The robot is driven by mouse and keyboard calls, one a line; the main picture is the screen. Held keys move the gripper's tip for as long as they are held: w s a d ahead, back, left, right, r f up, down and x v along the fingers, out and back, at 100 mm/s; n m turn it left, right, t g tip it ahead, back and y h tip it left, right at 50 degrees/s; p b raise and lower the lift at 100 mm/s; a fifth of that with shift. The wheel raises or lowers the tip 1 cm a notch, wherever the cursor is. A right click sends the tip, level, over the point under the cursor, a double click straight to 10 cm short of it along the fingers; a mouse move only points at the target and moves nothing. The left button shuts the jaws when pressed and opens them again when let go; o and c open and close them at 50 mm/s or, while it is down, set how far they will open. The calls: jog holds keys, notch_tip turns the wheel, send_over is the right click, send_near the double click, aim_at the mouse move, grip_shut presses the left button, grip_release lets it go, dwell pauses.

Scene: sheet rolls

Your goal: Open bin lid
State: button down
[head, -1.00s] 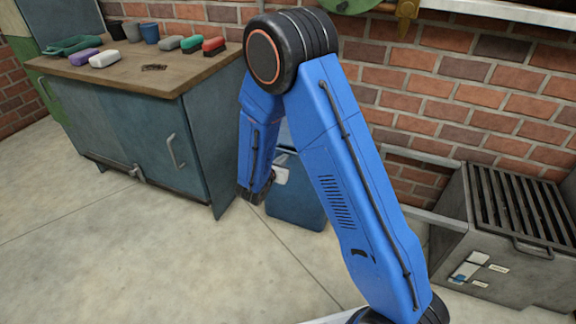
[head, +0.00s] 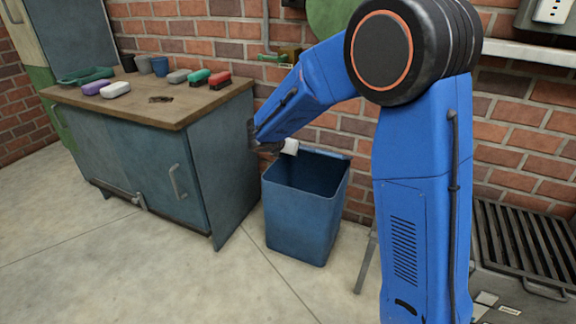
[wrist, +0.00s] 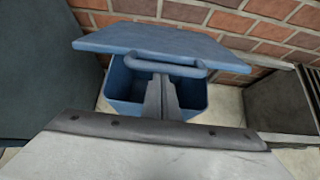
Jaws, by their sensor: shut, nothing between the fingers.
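The blue bin (head: 305,215) stands on the floor right of the workbench, and its top is open to a dark interior in the head view. In the wrist view its lid (wrist: 150,40) is a blue slab raised above the open bin (wrist: 125,88), with a bar handle (wrist: 165,65) along its near edge. My gripper (wrist: 161,82) is shut and empty, its fingertips close below the handle; I cannot tell whether they touch it. In the head view my forearm reaches over the bin, and the fingertips cannot be made out.
The workbench (head: 150,110) close left of the bin carries a green tray (head: 85,76), cups and several coloured blocks. A brick wall (head: 330,125) is close behind the bin. A grey grill-topped box (head: 530,240) stands at the right. The floor (head: 150,265) in front is clear.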

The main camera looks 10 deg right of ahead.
jog(key=w+d+r+g+y, duration=0.1)
jog(key=w+d+r+g, duration=0.1)
jog(key=w+d+r, duration=0.3)
jog(key=w+d+r+g+y, duration=0.2)
jog(key=w+d+r, duration=0.3)
jog(key=w+r, duration=0.4)
jog(key=shift+w+d+r, duration=0.2)
jog(key=shift+d+r, duration=0.05)
jog(key=shift+r, duration=0.95)
